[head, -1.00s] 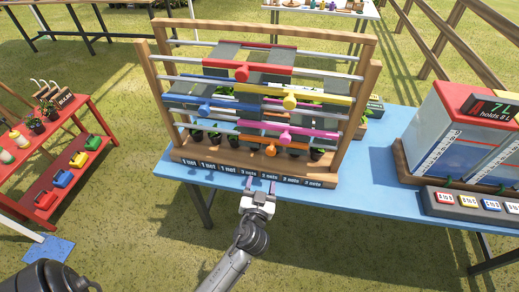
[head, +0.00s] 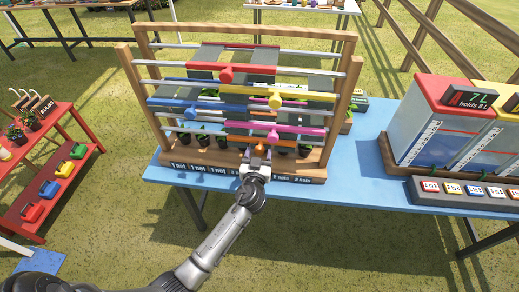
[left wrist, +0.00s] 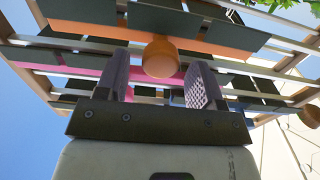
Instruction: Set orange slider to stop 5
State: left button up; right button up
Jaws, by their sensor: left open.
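The orange slider shows in the left wrist view as an orange bar with a round orange knob (left wrist: 160,57). In the head view its knob (head: 260,147) is at the lowest rail of the wooden frame (head: 345,90), partly hidden by my left gripper (head: 257,160). In the left wrist view my left gripper (left wrist: 160,88) is open, with one finger on each side of the knob and slightly below it. I cannot tell whether the fingers touch it. A row of net labels (head: 197,168) runs along the frame's base. My right gripper is not in view.
The red (head: 226,74), yellow (head: 275,97), blue (head: 190,112) and pink (head: 273,134) sliders sit on rails above. Potted plants stand behind the frame. The blue table (head: 365,165) has clear space at right, before the water tanks (head: 440,125).

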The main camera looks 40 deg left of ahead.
pick_arm(q)
jog(key=shift+x, duration=1.1)
jog(key=shift+c, duration=0.3)
